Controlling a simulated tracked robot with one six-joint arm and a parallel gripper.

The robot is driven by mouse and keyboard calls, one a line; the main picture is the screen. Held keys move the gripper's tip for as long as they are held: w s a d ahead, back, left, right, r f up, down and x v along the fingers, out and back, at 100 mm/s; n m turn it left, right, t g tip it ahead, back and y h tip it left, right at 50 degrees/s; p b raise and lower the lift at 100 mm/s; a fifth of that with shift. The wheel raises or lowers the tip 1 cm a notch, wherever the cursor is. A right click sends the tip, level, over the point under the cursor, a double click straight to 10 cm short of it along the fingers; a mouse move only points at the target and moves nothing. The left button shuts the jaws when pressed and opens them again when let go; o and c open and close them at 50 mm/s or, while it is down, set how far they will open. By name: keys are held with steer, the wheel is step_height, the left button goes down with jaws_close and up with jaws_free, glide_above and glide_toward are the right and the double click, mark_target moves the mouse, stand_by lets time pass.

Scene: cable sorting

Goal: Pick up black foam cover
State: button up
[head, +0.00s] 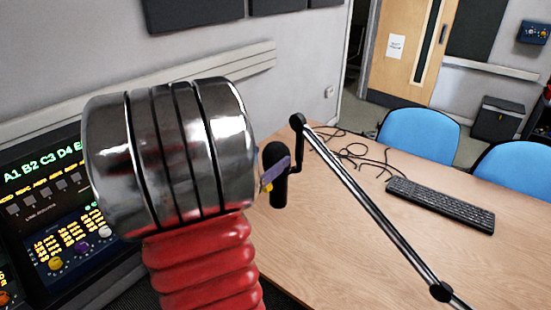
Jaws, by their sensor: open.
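The black foam cover (274,154) appears to be the rounded top of a black microphone (279,190). The microphone hangs upright from a jointed boom arm (370,203) over the wooden desk. A small purple and yellow piece, which seems to be the tip of my gripper (273,176), shows in front of the microphone just below the foam. The rest of my gripper is hidden behind the large metal and red ribbed part of my arm. My gripper is open. I cannot tell whether it touches the foam.
The desk (360,235) holds a black keyboard (440,203) and loose dark cables (352,153). The boom arm runs diagonally across the desk to the lower right. A lit control panel (75,240) stands at the left. Blue chairs (420,135) line the far side.

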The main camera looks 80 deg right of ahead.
steer(key=shift+d, duration=0.1)
steer(key=shift+w+x, duration=0.1)
steer(key=shift+x, duration=1.15)
steer(key=shift+w+x, duration=0.15)
steer(key=shift+x, duration=1.15)
steer(key=shift+r, duration=0.15)
steer(key=shift+d, duration=0.1)
steer(key=c, duration=1.1)
step_height(320, 180, up, 18)
steer(key=shift+r, duration=0.1)
step_height(320, 180, up, 9)
stand_by(1.7)
steer(key=shift+r, duration=0.1)
